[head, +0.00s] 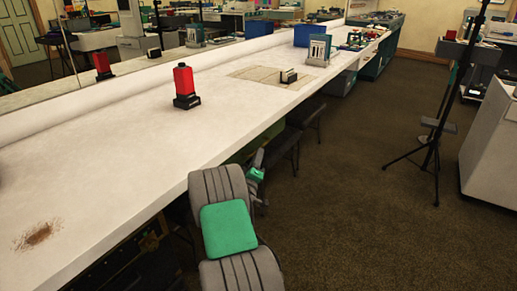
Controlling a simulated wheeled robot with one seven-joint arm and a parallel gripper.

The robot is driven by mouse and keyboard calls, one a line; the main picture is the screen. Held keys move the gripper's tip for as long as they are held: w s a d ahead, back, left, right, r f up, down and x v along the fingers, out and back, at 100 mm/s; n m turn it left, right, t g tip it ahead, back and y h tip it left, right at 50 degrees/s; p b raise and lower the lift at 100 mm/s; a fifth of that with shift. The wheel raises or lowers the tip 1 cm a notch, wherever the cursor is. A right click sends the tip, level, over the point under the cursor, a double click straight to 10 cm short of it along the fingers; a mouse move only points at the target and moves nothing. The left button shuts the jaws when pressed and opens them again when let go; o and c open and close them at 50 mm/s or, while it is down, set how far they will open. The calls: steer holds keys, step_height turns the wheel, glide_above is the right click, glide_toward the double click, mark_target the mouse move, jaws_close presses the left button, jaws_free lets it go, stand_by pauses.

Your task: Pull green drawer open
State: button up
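A dark green front (262,142) shows below the edge of the long white counter (120,170), partly hidden behind my arm and deep in shadow. It looks like the green drawer; I cannot make out its handle or whether it stands open. My arm, grey with a green cover, reaches up from the bottom of the head view. My gripper (257,166) is small and mostly hidden at the arm's far end, close to the green front. I cannot tell whether it touches it, or whether its fingers are open or shut.
A red and black device (185,88) stands on the counter. Farther along are a mat (265,76) with a small block (288,76) and a grey rack (318,50). Dark stools (284,150) sit under the counter edge. A black tripod (437,130) stands right on open carpet.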

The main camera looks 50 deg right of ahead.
steer(key=x, duration=0.5)
steer(key=shift+c, duration=0.3)
jaws_close()
stand_by(1.0)
